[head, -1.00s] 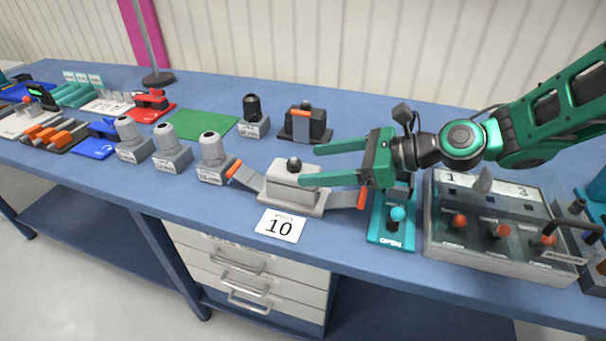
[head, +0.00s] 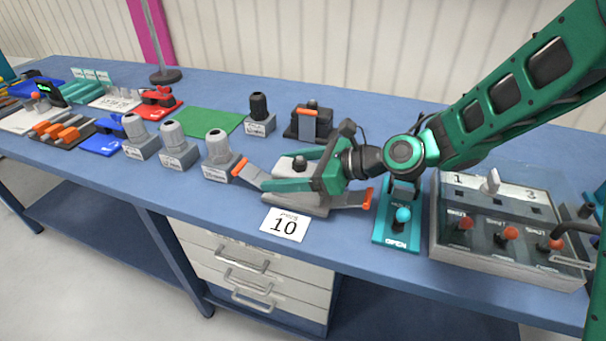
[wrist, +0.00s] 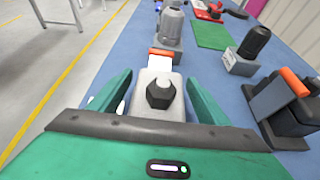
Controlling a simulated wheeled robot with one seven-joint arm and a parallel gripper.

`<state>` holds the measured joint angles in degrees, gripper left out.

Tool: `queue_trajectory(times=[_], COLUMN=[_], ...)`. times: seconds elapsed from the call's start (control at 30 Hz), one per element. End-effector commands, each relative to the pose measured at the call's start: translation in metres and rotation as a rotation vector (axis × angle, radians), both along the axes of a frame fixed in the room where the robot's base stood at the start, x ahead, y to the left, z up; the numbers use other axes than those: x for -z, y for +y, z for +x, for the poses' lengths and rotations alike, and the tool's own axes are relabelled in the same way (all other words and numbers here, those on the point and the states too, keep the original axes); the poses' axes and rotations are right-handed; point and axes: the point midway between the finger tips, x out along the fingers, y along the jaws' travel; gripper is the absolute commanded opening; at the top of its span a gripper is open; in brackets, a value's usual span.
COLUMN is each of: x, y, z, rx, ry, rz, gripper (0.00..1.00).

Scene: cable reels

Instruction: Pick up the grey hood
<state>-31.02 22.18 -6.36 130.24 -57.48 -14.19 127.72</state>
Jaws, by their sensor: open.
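The grey hood (head: 284,170) is a light grey block with a black knob on top. It sits on a grey base (head: 312,206) behind the card marked 10. Grey levers with orange ends (head: 240,168) splay out to both sides of the base. My gripper (head: 280,170) is open, with its green fingers on either side of the hood. In the wrist view the hood (wrist: 158,108) lies between the two fingers (wrist: 158,84), with a gap visible on each side. The near finger hides part of the hood in the head view.
Several grey round-topped pieces (head: 220,150) stand left of the hood, and a black one (head: 259,108) stands behind. A black block with an orange lever (head: 311,124) is behind my gripper. A teal switch (head: 402,218) and a control box (head: 505,248) are to the right.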

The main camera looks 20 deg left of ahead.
Motion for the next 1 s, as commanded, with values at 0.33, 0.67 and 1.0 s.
queue_trajectory(times=[0.33,0.67,1.0], x=[0.000,0.000,-0.021], y=[0.000,0.000,0.000], z=[0.000,0.000,0.001], rx=[0.001,0.001,0.002], ry=[0.000,0.000,-0.004], rz=[0.000,0.001,0.003], gripper=[0.42,0.19,0.19])
